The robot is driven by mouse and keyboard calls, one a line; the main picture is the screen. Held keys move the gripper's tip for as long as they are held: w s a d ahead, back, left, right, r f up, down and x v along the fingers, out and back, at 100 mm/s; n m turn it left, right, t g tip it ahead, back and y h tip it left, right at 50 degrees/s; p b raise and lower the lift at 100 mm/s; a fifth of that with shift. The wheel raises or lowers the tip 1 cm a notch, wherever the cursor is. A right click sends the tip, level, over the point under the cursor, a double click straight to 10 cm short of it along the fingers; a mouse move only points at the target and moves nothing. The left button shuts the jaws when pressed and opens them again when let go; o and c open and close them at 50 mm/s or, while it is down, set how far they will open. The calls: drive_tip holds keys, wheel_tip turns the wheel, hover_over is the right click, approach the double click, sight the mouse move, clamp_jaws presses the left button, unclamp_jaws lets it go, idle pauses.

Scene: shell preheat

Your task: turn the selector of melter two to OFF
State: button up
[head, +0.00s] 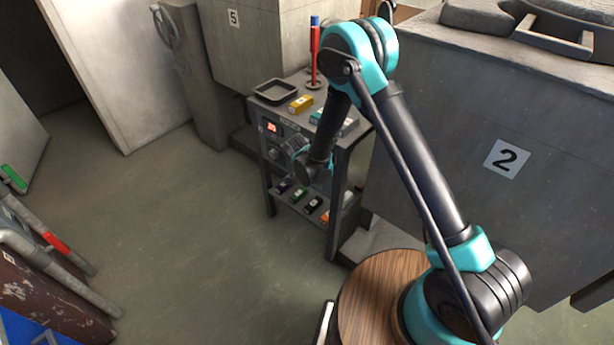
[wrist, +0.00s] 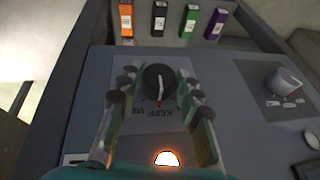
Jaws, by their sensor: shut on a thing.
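The selector, a dark round knob (wrist: 155,79) with a pale pointer line, sits on a grey control panel (wrist: 230,110) in the wrist view. My gripper (wrist: 157,92) has a finger on each side of the knob and is shut on it. The line runs nearly up and down the picture, with a red mark at its lower end. An upside-down label reading "KEEP" shows below; the fingers hide other lettering. In the head view my gripper (head: 292,148) is at the stand's front panel.
A second, pale knob (wrist: 285,80) is to the right on the panel. A lit orange-white lamp (wrist: 167,158) shows below the selector. Several coloured boxes lie on the shelf.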

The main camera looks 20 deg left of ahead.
drive_tip(key=shift+c, duration=1.3)
drive_tip(key=shift+a+h, duration=0.1)
drive_tip(key=shift+h, duration=0.2)
drive_tip(key=shift+w+a+n+g+h, duration=0.15)
drive_tip(key=shift+n+g+h, duration=0.35)
drive_tip(key=shift+h, duration=0.7)
drive_tip(key=shift+a+f+n+g+h, duration=0.15)
drive_tip(key=shift+g+h, duration=0.25)
drive_tip(key=shift+h, duration=0.5)
drive_tip(key=shift+a+r+n+g+h, duration=0.15)
drive_tip(key=shift+g+h, duration=0.25)
drive_tip(key=shift+h, duration=0.5)
drive_tip(key=shift+f, duration=0.1)
drive_tip(key=o, duration=1.1)
drive_tip(key=shift+o, duration=0.2)
